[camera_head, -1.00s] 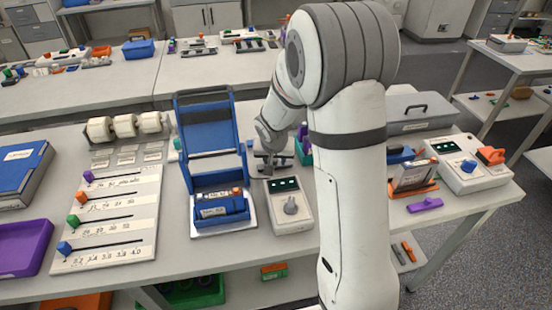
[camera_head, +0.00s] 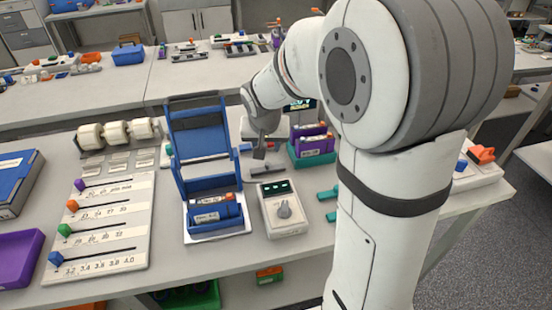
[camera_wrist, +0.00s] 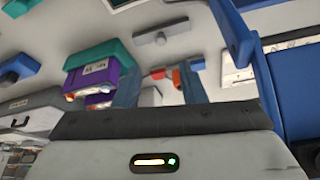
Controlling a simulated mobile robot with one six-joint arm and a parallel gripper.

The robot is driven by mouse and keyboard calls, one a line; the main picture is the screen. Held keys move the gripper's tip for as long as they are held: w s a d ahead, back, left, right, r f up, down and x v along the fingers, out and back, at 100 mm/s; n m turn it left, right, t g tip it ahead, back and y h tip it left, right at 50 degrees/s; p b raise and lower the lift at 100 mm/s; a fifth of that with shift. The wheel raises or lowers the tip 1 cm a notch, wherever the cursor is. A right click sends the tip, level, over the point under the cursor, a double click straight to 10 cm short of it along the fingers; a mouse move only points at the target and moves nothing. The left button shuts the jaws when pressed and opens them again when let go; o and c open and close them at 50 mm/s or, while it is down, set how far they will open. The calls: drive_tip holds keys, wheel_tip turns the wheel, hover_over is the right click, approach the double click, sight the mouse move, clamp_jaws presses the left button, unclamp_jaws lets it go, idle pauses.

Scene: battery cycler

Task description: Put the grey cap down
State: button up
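A grey bar with a small round knob, which looks like the grey cap (camera_head: 262,174), lies flat on the table just behind the small meter. In the wrist view the grey cap (camera_wrist: 163,38) lies apart from my fingers. My gripper (camera_head: 260,150) is above the table behind it, beside the open blue case. In the wrist view the fingers of my gripper (camera_wrist: 163,88) stand apart, with no thing clearly held between them. Small orange and pale shapes show between the fingers, farther off. The fingertips are small and partly hidden in the head view.
The blue case (camera_head: 198,135) stands open to the left. The meter (camera_head: 283,208) is in front. A green tray with purple blocks (camera_head: 312,147) stands to the right. A slider board (camera_head: 103,215) is at far left. My arm hides the table's right part.

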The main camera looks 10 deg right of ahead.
drive_tip(key=s+d+r+n, duration=0.1)
drive_tip(key=s+r, duration=0.1)
drive_tip(key=s, duration=0.9)
drive_tip(key=s+d+r+n+g+y, duration=0.1)
drive_tip(key=s+r+n, duration=0.1)
drive_tip(key=s, duration=1)
drive_tip(key=shift+d+r, duration=0.15)
drive_tip(key=shift+r, duration=0.25)
